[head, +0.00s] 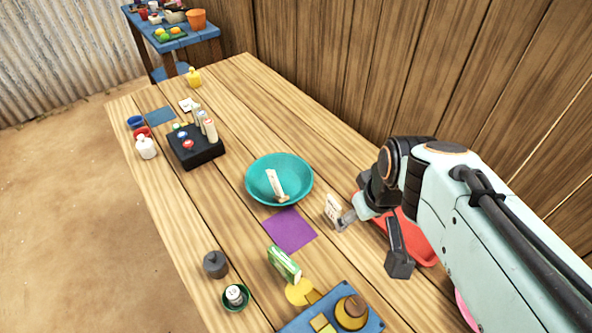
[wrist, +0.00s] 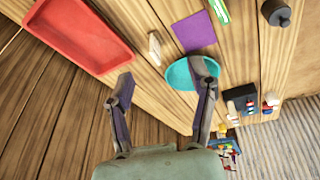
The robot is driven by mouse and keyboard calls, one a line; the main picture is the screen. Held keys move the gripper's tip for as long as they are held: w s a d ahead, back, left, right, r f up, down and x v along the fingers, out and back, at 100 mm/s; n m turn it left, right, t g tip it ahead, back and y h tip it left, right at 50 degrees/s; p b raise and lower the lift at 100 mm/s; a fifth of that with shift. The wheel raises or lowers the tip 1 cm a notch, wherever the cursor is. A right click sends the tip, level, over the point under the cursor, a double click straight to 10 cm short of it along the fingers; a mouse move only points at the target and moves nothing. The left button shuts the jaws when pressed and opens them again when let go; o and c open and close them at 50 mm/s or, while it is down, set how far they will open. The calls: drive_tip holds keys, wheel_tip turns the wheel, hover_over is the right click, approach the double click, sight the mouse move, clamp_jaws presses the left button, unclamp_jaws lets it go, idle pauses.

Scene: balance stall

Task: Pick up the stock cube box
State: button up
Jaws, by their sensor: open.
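Several small boxes are in view, and I cannot read which is the stock cube box.
A red tray (head: 425,250) is under and behind my gripper. The purple mat (head: 290,229) is bare. A black rack (head: 205,158) with bottles stands further left. A blue tray (head: 372,322) holds a brown object at the front. A wooden wall borders the right side.

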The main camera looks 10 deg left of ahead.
drive_tip(key=w+a+f+n+g, duration=0.1)
drive_tip(key=w+a+f+n, duration=0.1)
drive_tip(key=w+a+f, duration=0.4)
drive_tip(key=n+g, duration=0.2)
drive_tip(key=n, duration=0.1)
hover_over(283, 258)
drive_tip(key=shift+h, duration=0.4)
wheel_tip(283, 258, down, 10)
drive_tip(key=shift+d+f, duration=0.1)
drive_tip(key=shift+d, duration=0.05)
drive_tip(key=shift+f, duration=0.25)
wheel_tip(283, 258, down, 6)
drive_tip(key=shift+r, duration=0.1)
clamp_jaws()
